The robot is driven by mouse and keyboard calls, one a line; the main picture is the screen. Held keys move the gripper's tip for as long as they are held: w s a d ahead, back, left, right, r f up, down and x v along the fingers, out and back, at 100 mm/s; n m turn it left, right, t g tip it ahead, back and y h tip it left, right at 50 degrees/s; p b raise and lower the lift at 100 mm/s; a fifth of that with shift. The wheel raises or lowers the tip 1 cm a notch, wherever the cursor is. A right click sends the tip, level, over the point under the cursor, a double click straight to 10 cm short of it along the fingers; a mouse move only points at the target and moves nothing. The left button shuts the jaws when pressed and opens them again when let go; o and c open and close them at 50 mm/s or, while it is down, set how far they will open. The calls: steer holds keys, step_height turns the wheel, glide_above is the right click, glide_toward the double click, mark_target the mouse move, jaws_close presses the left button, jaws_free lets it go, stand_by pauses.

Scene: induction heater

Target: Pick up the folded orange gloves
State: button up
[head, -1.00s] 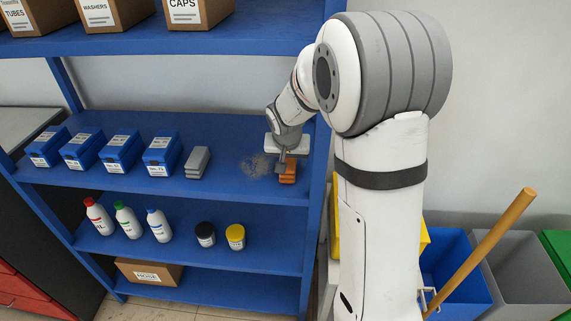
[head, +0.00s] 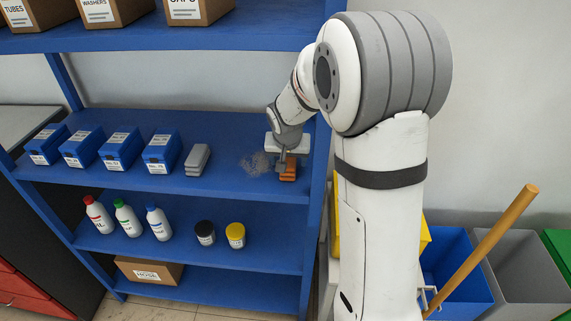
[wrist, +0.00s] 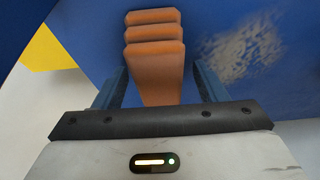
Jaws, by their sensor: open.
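The folded orange gloves (head: 288,173) lie as a small layered stack on the blue middle shelf, near its right end. In the wrist view the orange gloves (wrist: 155,60) show their stacked folds between my two fingers. My gripper (head: 284,163) is open and points down over the gloves. In the wrist view the fingers of my gripper (wrist: 158,88) stand on either side of the gloves, with a gap on each side. Part of the gloves is hidden behind the gripper body.
A grey folded stack (head: 197,159) lies left of the gloves, past a pale worn patch (head: 256,163). Several blue boxes (head: 160,151) stand further left. The shelf's right upright (head: 318,185) is close beside the gripper. Bottles and jars (head: 235,235) stand on the shelf below.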

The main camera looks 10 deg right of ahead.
stand_by(0.3)
steer(key=c, duration=1.1)
